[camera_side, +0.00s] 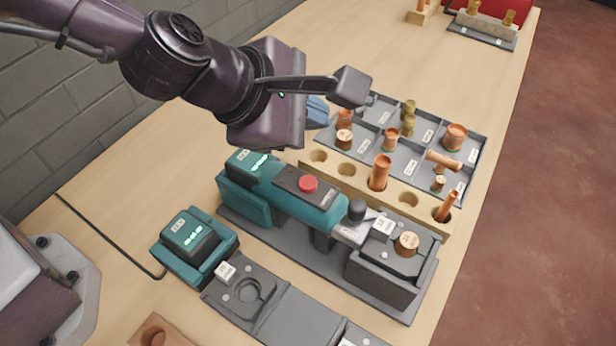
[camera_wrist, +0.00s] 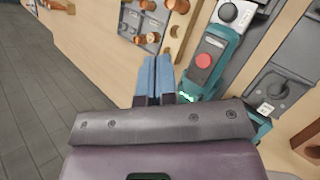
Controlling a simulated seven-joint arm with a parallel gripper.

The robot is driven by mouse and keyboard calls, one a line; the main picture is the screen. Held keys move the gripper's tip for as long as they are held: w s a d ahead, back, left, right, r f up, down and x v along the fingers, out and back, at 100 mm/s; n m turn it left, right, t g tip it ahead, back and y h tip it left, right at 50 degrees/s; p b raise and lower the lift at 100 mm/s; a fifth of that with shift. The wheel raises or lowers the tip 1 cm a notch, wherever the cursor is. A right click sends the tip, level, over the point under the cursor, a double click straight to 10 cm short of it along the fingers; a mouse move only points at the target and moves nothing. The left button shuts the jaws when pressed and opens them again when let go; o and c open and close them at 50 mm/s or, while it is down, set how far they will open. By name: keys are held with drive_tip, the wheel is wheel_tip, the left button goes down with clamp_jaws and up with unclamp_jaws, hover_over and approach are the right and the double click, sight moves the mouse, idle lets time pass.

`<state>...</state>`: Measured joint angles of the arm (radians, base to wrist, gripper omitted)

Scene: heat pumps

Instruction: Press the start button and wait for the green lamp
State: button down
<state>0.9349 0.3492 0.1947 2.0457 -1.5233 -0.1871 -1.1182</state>
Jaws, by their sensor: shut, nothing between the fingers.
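A round red button (camera_side: 308,183) sits on a dark plate on top of a teal tool-like unit (camera_side: 318,212). The button also shows in the wrist view (camera_wrist: 203,61). A teal block (camera_side: 252,162) at the unit's left end shows small green lit marks. I cannot tell whether these are the green lamp. My gripper (camera_side: 318,110) is above and behind the unit, clear of the button, its blue fingers partly hidden by my wrist. In the wrist view my blue fingers (camera_wrist: 156,64) are together and empty, left of the button.
A second teal block (camera_side: 195,247) with green marks stands at front left. A wooden rack (camera_side: 330,172) with copper pipes stands behind the unit, and a grey divided tray (camera_side: 405,160) of copper and brass fittings lies beyond. A grey fixture (camera_side: 300,316) lies in front.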

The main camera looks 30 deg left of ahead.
sight(308, 186)
drive_tip(key=shift+f, duration=0.15)
drive_tip(key=shift+f, duration=4.25)
drive_tip(key=shift+f, duration=0.1)
drive_tip(key=shift+f, duration=0.35)
drive_tip(key=shift+f, duration=0.4)
drive_tip(key=shift+r, duration=0.85)
